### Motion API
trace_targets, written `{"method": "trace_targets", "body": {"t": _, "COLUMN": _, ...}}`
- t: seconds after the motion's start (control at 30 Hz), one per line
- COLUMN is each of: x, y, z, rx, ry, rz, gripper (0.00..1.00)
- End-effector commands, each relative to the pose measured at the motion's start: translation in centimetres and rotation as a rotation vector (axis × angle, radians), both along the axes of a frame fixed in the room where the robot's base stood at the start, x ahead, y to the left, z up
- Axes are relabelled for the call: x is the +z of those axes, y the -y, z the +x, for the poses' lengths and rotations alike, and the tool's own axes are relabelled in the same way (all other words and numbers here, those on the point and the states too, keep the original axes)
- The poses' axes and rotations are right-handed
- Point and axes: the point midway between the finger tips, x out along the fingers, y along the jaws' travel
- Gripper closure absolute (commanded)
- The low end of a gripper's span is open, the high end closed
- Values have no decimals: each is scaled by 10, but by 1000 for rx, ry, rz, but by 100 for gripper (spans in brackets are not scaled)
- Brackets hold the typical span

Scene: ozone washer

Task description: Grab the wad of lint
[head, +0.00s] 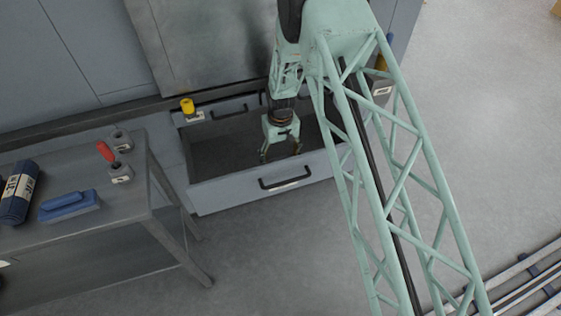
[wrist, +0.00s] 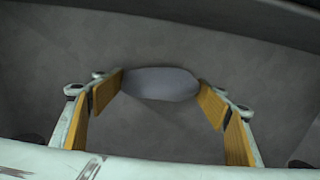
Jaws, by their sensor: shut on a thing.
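The wad of lint (wrist: 160,84) is a smooth grey oval in the wrist view, between my two yellow-padded fingertips. My gripper (head: 280,156) reaches down into the open drawer (head: 232,197) in the head view. Its fingers are spread to about the lint's width and shut on it, one at each end. In the head view I cannot make out the lint against the dark drawer floor.
The drawer walls stand around my gripper. A metal table (head: 65,232) at left bears a blue roll (head: 17,192), a blue block (head: 70,206) and a red-handled item (head: 106,152). A yellow knob (head: 187,105) stands at the drawer's back left.

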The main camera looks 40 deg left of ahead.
Motion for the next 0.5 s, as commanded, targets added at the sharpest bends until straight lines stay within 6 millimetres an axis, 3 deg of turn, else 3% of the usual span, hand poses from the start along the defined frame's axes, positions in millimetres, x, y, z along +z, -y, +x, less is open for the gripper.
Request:
{"method": "trace_targets", "body": {"t": 0.27, "x": 8, "y": 0, "z": 0, "rx": 0, "ry": 1, "rz": 1, "gripper": 43}}
{"method": "trace_targets", "body": {"t": 0.5, "x": 33, "y": 0, "z": 0, "rx": 0, "ry": 0, "rz": 0, "gripper": 43}}
